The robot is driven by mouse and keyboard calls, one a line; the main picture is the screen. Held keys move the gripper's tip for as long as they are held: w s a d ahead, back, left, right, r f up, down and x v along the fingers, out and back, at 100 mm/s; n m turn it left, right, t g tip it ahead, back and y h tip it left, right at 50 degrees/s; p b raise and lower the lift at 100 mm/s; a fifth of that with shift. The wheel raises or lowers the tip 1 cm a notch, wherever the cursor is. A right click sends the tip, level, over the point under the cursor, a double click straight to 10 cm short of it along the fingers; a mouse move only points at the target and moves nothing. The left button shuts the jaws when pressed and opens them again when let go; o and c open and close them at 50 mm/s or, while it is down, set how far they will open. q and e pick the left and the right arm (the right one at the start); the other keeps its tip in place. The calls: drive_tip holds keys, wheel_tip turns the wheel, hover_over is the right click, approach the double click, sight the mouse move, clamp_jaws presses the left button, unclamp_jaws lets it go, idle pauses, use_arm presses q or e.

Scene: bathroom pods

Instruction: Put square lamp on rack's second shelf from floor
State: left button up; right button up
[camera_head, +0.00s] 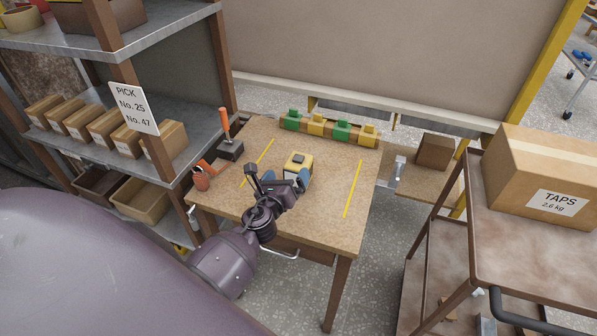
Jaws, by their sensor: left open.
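A small squarish yellow-and-white object with a dark top, which looks like the square lamp (298,163), stands on the wooden table (320,215) between two yellow lines. My left gripper (284,178) is open at its near side, with blue pads to either side. The gripper partly hides the lamp's lower part, and I cannot tell whether they touch. The metal rack (176,92) is at the left. Its middle visible shelf (190,128) holds several cardboard boxes, and a lower level holds open crates (145,202). My right gripper is not in view.
Several green and yellow blocks (317,126) line the table's back edge. A cart (480,190) with a TAPS carton (545,185) is at the right. The table's right front is clear.

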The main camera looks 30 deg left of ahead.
use_arm(q)
drive_tip(key=f+m+b, duration=0.1)
drive_tip(key=f+b, duration=0.1)
drive_tip(key=f+m+b, duration=0.2)
drive_tip(key=f, duration=0.1)
drive_tip(key=w+f+m+b, duration=0.1)
drive_tip(key=f+b, duration=0.1)
drive_tip(key=shift+a+f+m+b, duration=0.2)
drive_tip(key=shift+f+m+b, duration=0.05)
drive_tip(key=shift+m+b, duration=0.05)
drive_tip(key=shift+w+f+t, duration=0.15)
drive_tip(key=shift+t, duration=0.15)
drive_tip(key=shift+w+a+r, duration=0.1)
drive_tip(key=shift+w+r, duration=0.15)
drive_tip(key=shift+w, duration=0.2)
drive_tip(key=shift+w+a, duration=0.1)
drive_tip(key=shift+w, duration=0.3)
drive_tip(key=shift+w+a, duration=0.1)
drive_tip(key=shift+w, duration=0.2)
drive_tip(key=shift+x, duration=2.5)
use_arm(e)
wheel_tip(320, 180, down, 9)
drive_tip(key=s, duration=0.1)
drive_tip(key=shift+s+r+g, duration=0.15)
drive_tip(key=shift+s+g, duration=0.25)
use_arm(q)
drive_tip(key=c, duration=1.1)
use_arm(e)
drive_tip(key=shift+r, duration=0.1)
